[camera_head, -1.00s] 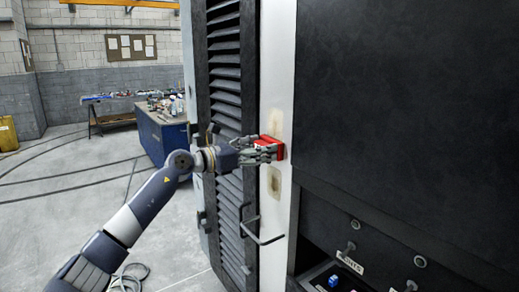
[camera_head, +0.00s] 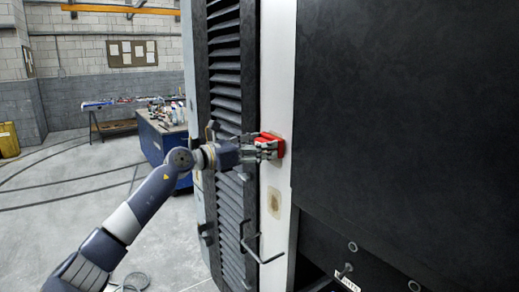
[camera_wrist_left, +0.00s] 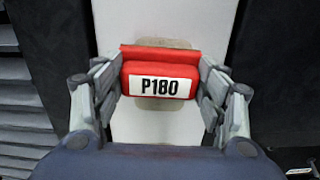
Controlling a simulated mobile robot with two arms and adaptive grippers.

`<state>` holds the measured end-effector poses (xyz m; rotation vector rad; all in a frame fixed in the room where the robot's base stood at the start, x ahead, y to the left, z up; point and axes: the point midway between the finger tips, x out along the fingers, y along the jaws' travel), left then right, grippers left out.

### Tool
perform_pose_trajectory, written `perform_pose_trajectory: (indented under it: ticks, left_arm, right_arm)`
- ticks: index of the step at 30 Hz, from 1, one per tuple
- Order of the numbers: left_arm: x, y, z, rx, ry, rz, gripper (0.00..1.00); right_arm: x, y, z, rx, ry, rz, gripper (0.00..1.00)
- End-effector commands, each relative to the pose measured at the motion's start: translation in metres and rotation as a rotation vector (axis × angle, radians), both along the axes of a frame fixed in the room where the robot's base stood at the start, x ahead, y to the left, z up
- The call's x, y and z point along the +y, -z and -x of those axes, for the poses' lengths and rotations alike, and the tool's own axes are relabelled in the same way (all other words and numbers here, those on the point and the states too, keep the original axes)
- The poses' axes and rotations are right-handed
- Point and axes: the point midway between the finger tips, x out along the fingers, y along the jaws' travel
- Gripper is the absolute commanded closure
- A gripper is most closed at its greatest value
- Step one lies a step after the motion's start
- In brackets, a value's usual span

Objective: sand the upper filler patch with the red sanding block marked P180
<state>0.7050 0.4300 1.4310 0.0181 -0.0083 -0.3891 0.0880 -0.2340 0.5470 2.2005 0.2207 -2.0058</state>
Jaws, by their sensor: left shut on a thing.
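The red sanding block (camera_head: 279,147) is held by my left gripper (camera_head: 269,148) against or very close to the white panel strip. In the left wrist view the block (camera_wrist_left: 160,54) shows its P180 label between the fingers (camera_wrist_left: 160,85), which are shut on its sides. The upper filler patch (camera_wrist_left: 158,103) is a beige area behind the block, mostly covered, with edges showing above and below it. Contact with the patch cannot be seen for certain. A lower tan patch (camera_head: 274,202) lies below on the same strip. My right gripper is out of view.
A black louvred panel (camera_head: 228,100) stands left of the white strip (camera_head: 277,60). A metal handle (camera_head: 262,250) sticks out below the gripper. A large dark panel (camera_head: 400,110) fills the right. A blue workbench (camera_head: 155,140) stands behind on open floor.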

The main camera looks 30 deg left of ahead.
Motion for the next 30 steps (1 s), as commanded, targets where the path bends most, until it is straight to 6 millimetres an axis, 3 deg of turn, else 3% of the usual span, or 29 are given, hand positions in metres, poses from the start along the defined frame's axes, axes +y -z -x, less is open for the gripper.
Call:
perform_pose_trajectory:
  ticks: [16, 23, 30]
  left_arm:
    - [-0.002, -0.038, -0.003, -0.003, 0.001, 0.001, 0.59]
    - [-0.002, -0.033, -0.001, 0.001, 0.002, 0.001, 0.59]
    - [-0.002, -0.011, -0.003, 0.005, 0.002, -0.001, 0.59]
  right_arm:
    - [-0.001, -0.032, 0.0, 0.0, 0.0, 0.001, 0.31]
    - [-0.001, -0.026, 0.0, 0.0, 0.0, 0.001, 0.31]
    - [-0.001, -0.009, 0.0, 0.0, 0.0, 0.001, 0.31]
